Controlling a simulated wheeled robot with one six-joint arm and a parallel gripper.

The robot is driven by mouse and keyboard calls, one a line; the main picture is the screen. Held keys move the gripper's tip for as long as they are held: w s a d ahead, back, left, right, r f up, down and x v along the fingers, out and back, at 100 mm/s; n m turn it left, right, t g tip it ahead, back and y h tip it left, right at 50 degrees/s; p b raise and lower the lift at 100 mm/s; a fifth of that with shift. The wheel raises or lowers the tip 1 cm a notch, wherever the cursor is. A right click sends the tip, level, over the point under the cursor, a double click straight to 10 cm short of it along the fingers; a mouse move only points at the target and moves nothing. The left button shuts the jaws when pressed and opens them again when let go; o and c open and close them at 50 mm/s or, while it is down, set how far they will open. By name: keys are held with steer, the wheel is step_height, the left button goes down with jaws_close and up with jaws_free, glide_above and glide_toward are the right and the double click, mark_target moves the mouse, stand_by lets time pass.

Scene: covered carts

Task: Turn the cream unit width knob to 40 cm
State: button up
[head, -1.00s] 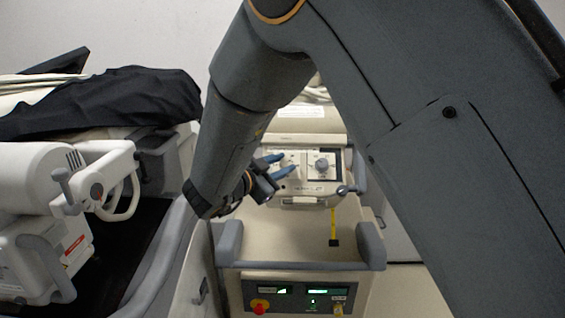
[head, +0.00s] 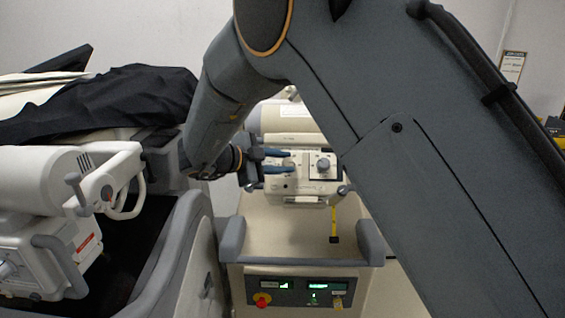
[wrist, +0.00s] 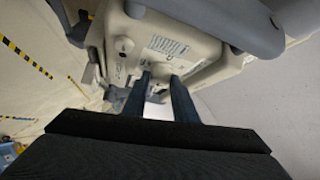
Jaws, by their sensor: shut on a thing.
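The cream unit (head: 300,199) stands at the centre of the head view, with two knobs on its front panel. The right knob (head: 323,165) is grey on a pale plate and is free. My gripper (head: 284,161) is at the left knob (head: 288,162), one finger above and one below, shut on it. The fingers mostly hide this knob and its scale, so I cannot read its setting. In the wrist view both fingers of my gripper (wrist: 160,76) reach the unit's panel (wrist: 185,48).
A yellow tape (head: 333,220) hangs below the unit. A base with green displays (head: 300,292) and a red button (head: 262,300) stands below. On the left, a white unit (head: 45,190) and a black cover (head: 110,100) sit close to my arm.

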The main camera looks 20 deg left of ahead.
steer(key=o, duration=1)
steer(key=shift+o, duration=0.2)
steer(key=b+v, duration=0.2)
steer(key=v, duration=0.5)
steer(key=shift+s+a, duration=0.25)
steer(key=shift+s, duration=0.05)
steer(key=shift+d, duration=0.1)
